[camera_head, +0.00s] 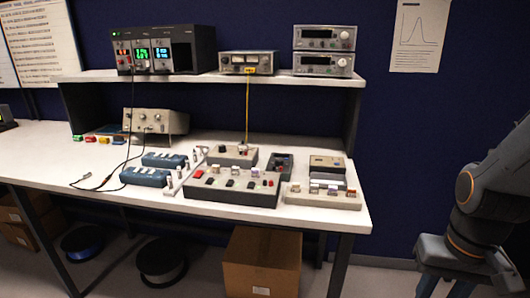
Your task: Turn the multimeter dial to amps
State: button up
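A small dark device (281,166) lies on the bench right of the middle and may be the multimeter. Its dial and markings are too small to read, so I cannot tell where the dial points. My gripper (446,288) hangs at the lower right, beyond the bench's right end and well apart from the devices. Two finger parts show with a gap between them, but the bottom edge of the picture cuts off the tips. I see nothing held in the visible part.
A white bench (338,219) holds a long switch box (232,188), blue terminal blocks (147,177) and a beige instrument (155,122). A yellow cable (247,108) hangs from the shelf (270,79). A cardboard box (262,262) stands below. Floor right of the bench looks clear.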

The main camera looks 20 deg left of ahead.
aim_at(279, 161)
jog(key=u, duration=0.5)
jog(key=i, duration=0.45)
jog(key=u, duration=0.5)
